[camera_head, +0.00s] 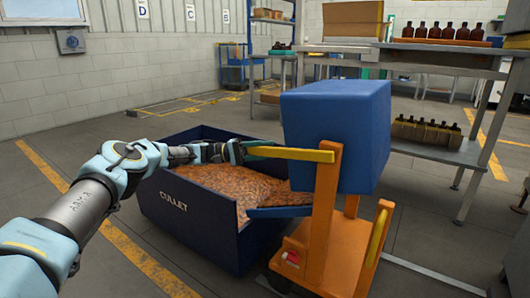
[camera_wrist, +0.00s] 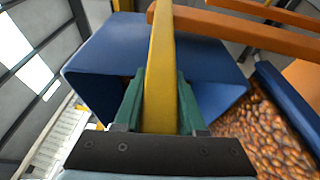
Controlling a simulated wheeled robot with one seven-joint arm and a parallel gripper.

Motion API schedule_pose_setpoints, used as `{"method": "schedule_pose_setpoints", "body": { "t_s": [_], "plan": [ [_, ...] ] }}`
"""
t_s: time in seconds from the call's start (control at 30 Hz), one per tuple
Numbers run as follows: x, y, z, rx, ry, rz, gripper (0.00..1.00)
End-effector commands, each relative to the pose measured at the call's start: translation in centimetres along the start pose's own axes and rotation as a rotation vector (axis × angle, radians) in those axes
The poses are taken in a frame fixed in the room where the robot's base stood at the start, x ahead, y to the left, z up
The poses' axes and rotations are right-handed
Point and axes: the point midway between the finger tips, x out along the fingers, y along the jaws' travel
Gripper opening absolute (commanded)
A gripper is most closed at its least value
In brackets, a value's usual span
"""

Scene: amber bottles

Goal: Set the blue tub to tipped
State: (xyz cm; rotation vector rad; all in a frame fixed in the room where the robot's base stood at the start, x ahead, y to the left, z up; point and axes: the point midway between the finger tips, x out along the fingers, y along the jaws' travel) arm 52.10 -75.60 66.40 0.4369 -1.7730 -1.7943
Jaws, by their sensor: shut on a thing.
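The blue tub (camera_head: 335,115) sits high on an orange cart (camera_head: 323,235), beside and partly over the dark blue CULLET bin (camera_head: 190,212). Its outer faces look flat and close to level in the head view, and its inside is hidden there. A yellow lever (camera_head: 295,154) reaches left from the cart's orange post, nearly level, above the bin. My gripper (camera_head: 245,152) is shut on the lever's outer end. In the wrist view the green fingers of my gripper (camera_wrist: 160,85) stand on both sides of the yellow lever (camera_wrist: 161,55), with the blue tub (camera_wrist: 95,65) behind.
The bin holds brown cullet (camera_head: 222,182), and a blue chute (camera_head: 280,212) juts over it from the cart. A metal bench (camera_head: 440,62) with several amber bottles stands behind at right. Floor left of the bin is clear.

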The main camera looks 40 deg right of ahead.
Motion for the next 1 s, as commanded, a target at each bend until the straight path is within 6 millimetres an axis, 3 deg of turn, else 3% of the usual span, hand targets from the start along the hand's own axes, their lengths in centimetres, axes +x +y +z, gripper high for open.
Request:
{"method": "schedule_pose_setpoints", "body": {
  "t_s": [0.27, 0.3, 0.57, 0.87, 1.0],
  "plan": [
    [0.2, -0.1, 0.1, -0.003, -0.002, 0.001, 0.00],
    [0.2, -0.1, 0.1, -0.003, -0.002, 0.001, 0.41],
    [0.1, -0.1, 0.0, -0.002, -0.002, 0.000, 0.70],
    [-0.2, -0.1, 0.0, -0.001, -0.001, 0.000, 0.70],
    [-1.8, -0.1, -0.1, 0.000, 0.002, 0.000, 0.70]
  ]
}}
